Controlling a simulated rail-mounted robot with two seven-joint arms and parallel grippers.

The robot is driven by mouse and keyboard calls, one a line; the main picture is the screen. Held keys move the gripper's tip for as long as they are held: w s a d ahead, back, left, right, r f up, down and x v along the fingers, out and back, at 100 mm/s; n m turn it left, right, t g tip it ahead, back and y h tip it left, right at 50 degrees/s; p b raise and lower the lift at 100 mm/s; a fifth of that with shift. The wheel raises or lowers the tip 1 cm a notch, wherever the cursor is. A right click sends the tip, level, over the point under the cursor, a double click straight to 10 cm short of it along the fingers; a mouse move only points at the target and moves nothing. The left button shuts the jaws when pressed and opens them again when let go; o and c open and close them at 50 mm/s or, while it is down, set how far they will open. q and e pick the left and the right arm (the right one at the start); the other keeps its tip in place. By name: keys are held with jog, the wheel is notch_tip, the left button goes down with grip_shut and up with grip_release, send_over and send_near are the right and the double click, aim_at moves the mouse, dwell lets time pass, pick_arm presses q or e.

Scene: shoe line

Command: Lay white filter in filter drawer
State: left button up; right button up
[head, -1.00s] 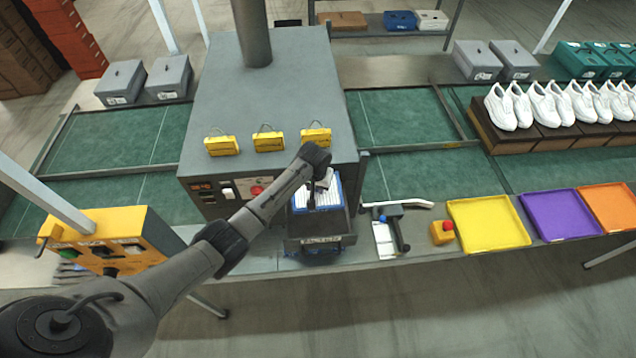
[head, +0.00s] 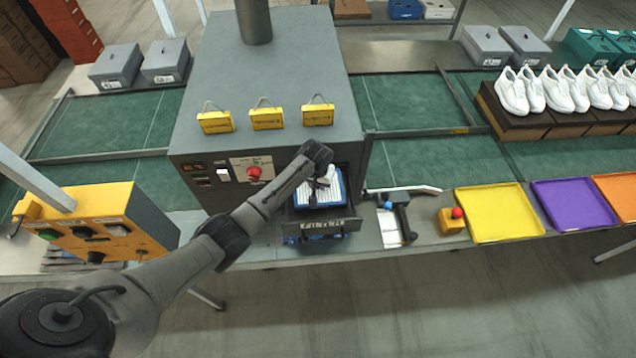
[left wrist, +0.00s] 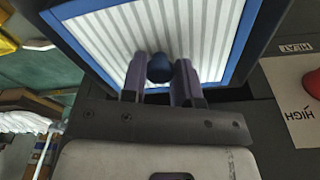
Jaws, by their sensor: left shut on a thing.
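The white filter (head: 333,191) has white pleats and a blue frame, and it fills the top of the left wrist view (left wrist: 110,38). My left gripper (left wrist: 160,72) is shut on the blue knob (left wrist: 160,67) at the middle of the filter. In the head view my left gripper (head: 321,183) is over the filter. The filter drawer (head: 321,228) is pulled out from the grey machine. The filter is at the drawer, behind its front panel; whether it touches the drawer floor I cannot tell. My right gripper is not in view.
The grey machine (head: 275,90) stands behind the drawer, with yellow tags on top. A yellow control box (head: 100,225) is at the left. Right of the drawer are a white card (head: 389,228), a red-button box (head: 452,220) and a yellow tray (head: 497,212).

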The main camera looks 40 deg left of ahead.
pick_arm(q)
jog(key=shift+f, duration=0.45)
jog(key=shift+f+b, duration=0.4)
jog(key=shift+f, duration=0.25)
dwell(0.4)
jog(key=o, duration=1)
jog(key=shift+s+d+r, duration=0.1)
jog(key=shift+s+r, duration=0.15)
jog(key=shift+r, duration=2.05)
jog(key=shift+s+d+r, duration=0.1)
jog(key=shift+s+r, duration=0.2)
jog(key=shift+r, duration=1.95)
jog(key=shift+s+d+r, duration=0.1)
jog(key=shift+s+r, duration=0.15)
jog(key=shift+r, duration=2.05)
